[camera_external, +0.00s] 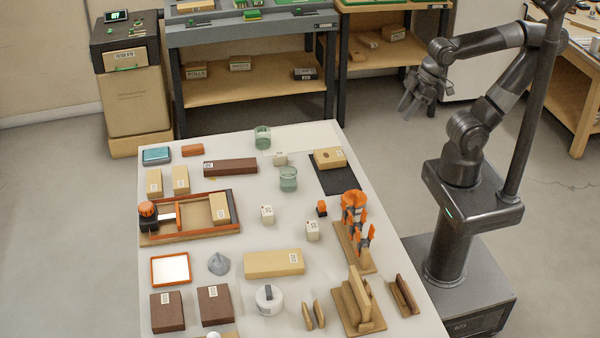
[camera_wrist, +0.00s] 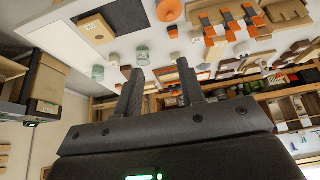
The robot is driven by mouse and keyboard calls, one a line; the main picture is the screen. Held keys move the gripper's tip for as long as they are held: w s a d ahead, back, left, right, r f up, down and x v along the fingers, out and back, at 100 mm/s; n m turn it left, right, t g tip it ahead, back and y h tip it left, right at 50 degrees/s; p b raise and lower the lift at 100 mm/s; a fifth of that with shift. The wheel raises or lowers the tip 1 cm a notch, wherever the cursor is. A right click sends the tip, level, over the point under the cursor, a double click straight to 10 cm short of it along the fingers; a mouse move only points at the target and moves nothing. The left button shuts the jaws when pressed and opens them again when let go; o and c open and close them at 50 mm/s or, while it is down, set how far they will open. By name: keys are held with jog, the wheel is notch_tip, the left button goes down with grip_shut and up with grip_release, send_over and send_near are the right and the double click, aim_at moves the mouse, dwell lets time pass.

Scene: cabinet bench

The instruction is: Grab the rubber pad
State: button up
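A thin flat black pad (camera_external: 338,183), which looks like the rubber pad, lies near the right edge of the white table. A light wooden block (camera_external: 330,158) with a dark round spot rests on its far part and hides some of it. In the wrist view the dark pad (camera_wrist: 128,17) shows at the upper left, with the block (camera_wrist: 96,28) on it. My gripper (camera_external: 408,106) is in the air to the right of the table, well apart from the pad. In the wrist view its two fingers (camera_wrist: 158,82) are spread with nothing between them.
Green glass jars (camera_external: 288,179) stand left of the pad. An orange-and-wood fixture (camera_external: 354,232) stands on the near side. A thin pale sheet (camera_external: 305,137) lies at the far end. Several wooden blocks and trays cover the rest of the table (camera_external: 385,304).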

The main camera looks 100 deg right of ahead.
jog(key=shift+o, duration=0.5)
jog(key=o, duration=0.5)
jog(key=shift+c, duration=0.2)
